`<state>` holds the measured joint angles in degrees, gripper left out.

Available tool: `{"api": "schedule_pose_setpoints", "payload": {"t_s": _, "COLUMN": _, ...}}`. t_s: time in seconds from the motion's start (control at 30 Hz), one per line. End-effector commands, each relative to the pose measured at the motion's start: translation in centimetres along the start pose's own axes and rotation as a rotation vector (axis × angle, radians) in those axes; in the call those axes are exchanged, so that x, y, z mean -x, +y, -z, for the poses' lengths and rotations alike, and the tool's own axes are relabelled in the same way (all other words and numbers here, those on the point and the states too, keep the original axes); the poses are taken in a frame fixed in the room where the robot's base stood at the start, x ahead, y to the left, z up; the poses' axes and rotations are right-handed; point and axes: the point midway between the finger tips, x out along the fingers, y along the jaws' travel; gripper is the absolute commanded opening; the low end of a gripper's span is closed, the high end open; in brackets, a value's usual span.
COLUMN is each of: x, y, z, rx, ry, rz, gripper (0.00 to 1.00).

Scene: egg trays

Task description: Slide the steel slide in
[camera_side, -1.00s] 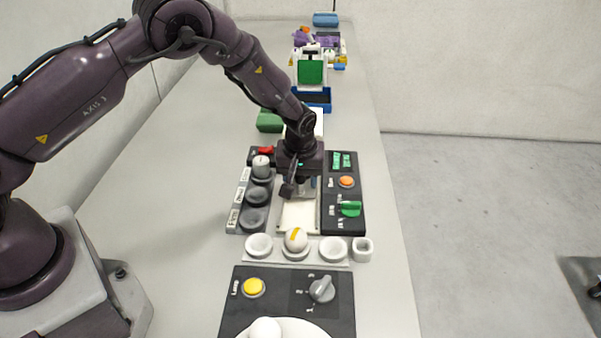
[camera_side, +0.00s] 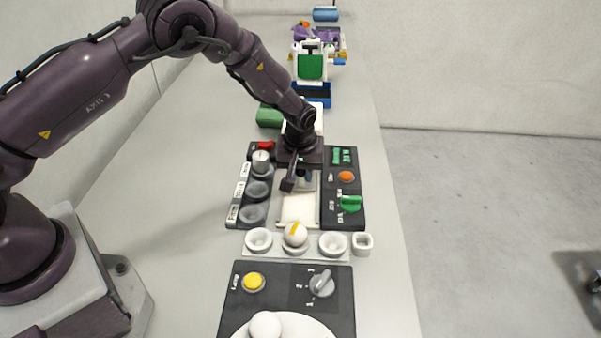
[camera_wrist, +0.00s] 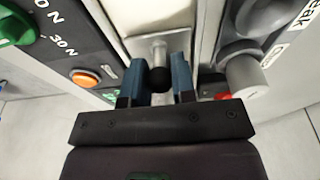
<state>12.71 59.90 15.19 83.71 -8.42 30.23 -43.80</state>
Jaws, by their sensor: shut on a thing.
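The steel slide (camera_side: 308,181) is a grey metal piece in the white channel (camera_side: 298,210) of the dark control panel. In the wrist view its handle (camera_wrist: 158,50) is a short metal stem ending in a black knob. My gripper (camera_wrist: 158,80) has its two blue fingers on either side of this knob, shut on it. In the side view my gripper (camera_side: 304,177) is low over the far half of the channel, pointing down. The far end of the slide is hidden under my wrist.
An orange button (camera_side: 346,176) and green knob (camera_side: 350,204) stand right of the channel. Round dark cups and a grey cylinder (camera_side: 261,160) line its left. Nearer are white cups with a yellow-striped egg (camera_side: 296,234), then a panel with a yellow button (camera_side: 253,282).

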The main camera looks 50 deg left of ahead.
Motion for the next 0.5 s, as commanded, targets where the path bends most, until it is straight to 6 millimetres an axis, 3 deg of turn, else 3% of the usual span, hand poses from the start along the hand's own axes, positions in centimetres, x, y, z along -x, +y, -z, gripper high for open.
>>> {"api": "schedule_pose_setpoints", "payload": {"t_s": 0.03, "x": -0.01, "y": 0.07, "z": 0.33, "rx": 0.001, "ry": 0.002, "rz": -0.003, "gripper": 0.08}}
{"api": "schedule_pose_setpoints", "payload": {"t_s": 0.07, "x": 0.01, "y": 0.09, "z": 0.30, "rx": 0.000, "ry": 0.002, "rz": -0.003, "gripper": 0.29}}
{"api": "schedule_pose_setpoints", "payload": {"t_s": 0.13, "x": 0.02, "y": 0.08, "z": 0.26, "rx": 0.000, "ry": 0.001, "rz": -0.002, "gripper": 0.45}}
{"api": "schedule_pose_setpoints", "payload": {"t_s": 0.5, "x": 0.62, "y": 0.06, "z": 0.37, "rx": 0.000, "ry": 0.001, "rz": -0.002, "gripper": 0.48}}
